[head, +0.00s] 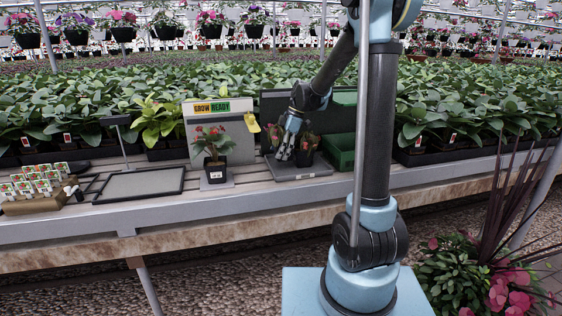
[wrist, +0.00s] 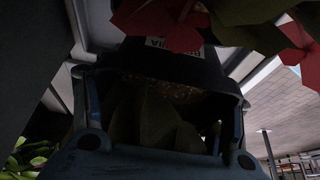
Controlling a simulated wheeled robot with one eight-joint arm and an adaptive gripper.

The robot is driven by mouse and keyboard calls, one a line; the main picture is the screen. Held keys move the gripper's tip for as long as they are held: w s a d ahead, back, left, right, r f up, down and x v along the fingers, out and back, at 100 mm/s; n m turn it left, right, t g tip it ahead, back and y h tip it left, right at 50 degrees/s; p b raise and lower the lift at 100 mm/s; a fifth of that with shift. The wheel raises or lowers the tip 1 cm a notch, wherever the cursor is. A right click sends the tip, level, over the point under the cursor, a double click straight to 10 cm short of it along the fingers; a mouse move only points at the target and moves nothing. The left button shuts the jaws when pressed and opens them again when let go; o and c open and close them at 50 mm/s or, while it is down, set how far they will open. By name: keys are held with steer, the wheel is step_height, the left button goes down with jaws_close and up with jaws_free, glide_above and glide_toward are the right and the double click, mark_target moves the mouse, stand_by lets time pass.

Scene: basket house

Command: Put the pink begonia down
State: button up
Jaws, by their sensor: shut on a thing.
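My gripper (head: 285,153) is shut on a dark pot with green leaves and reddish-pink flowers, the pink begonia (head: 306,156), at its left side in the head view. The pot is over a flat dark grey pad (head: 318,170); whether its base touches the pad, I cannot tell. In the wrist view the dark pot (wrist: 175,62) sits between my fingers, with part of a white label and red petals (wrist: 165,25) above. The picture is dim there. Another red-flowered plant (head: 213,146) in a dark, labelled pot stands upright to the left.
A grey "GROW READY" panel (head: 237,128) stands behind the left plant. A green crate (head: 340,152) is right of the held pot. An empty dark-framed tray (head: 140,184) and small labelled packs (head: 32,180) lie farther left on the bench. Dense leafy plants fill the back.

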steer(key=shift+f, duration=1.95)
steer(key=o, duration=1.3)
steer(key=shift+c, duration=0.2)
steer(key=shift+r, duration=0.1)
steer(key=v, duration=1.2)
steer(key=shift+s+d, duration=0.1)
